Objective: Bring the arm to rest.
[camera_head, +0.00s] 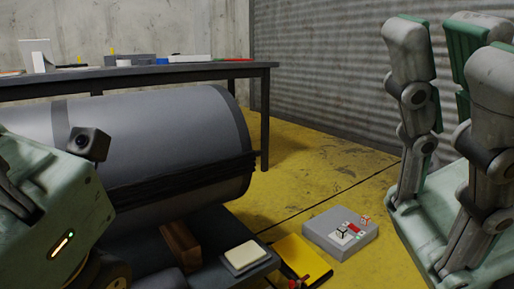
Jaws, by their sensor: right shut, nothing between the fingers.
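My right gripper (452,48) is at the right edge, its grey and green jointed fingers pointing up. It is shut with nothing in it. It is in the air, apart from the grey roll and the table, and part of its arm is cut off by the frame. My left arm (62,215) comes in from the left, a pale green housing with a lit strip and a small dark block on top. Its fingers do not show clearly. A large grey roll (165,130) with a dark strap lies behind it on a low dark stand (215,228).
A dark table (265,67) with several small items stands behind the roll. A grey box (340,245) with small coloured parts and a yellow tray (302,252) lie low in front. A wooden block (180,245) and a cream pad (245,255) are on the stand. Yellow floor (315,160) is clear behind.

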